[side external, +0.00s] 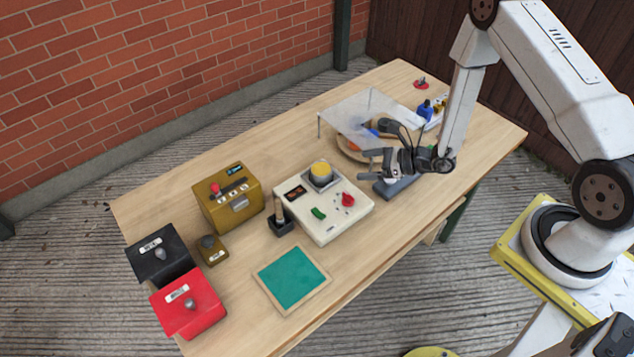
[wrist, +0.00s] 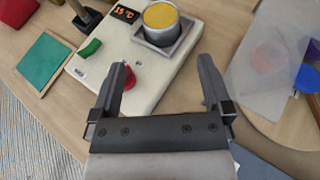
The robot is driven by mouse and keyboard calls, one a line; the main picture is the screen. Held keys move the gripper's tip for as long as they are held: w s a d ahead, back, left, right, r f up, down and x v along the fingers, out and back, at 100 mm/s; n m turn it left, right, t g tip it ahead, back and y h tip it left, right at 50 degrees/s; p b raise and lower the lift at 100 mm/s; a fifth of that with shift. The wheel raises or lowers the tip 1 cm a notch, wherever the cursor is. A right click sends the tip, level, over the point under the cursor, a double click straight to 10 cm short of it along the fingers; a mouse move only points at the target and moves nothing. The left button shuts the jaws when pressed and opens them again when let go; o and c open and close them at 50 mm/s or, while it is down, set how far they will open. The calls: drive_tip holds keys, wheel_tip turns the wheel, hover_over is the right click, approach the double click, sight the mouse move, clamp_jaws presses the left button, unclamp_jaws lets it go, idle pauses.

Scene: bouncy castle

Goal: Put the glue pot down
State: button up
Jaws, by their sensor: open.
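The glue pot (side external: 321,172) is a grey metal pot with yellow contents. It stands upright in a square recess on the white heater unit (side external: 332,222). In the wrist view the pot (wrist: 161,20) is at the top, ahead of my fingers, with the heater's display reading about 15 °C beside it. My gripper (side external: 372,164) is open and empty, to the right of the pot and apart from it. In the wrist view the open fingers (wrist: 165,85) frame the heater's near corner and its red knob (wrist: 130,76).
A clear raised sheet (side external: 362,108) stands over a round wooden tray behind my gripper. A brush in a black holder (side external: 281,222), a brass box (side external: 228,197), black (side external: 158,258) and red (side external: 188,302) boxes stand left. A green mat (side external: 292,278) lies in front, bare.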

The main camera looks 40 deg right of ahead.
drive_tip(key=s+a+r+n+g+y, duration=0.1)
drive_tip(key=s+a+r+n+g, duration=0.8)
drive_tip(key=n, duration=0.5)
drive_tip(key=s+d+r+n+h, duration=0.4)
drive_tip(key=d+r+n+h, duration=0.3)
drive_tip(key=r+n, duration=0.3)
drive_tip(key=n+h, duration=0.1)
drive_tip(key=n, duration=0.3)
drive_tip(key=shift+r+n+t+h, duration=0.15)
drive_tip(key=shift+n+t+h, duration=0.25)
drive_tip(key=shift+s, duration=0.1)
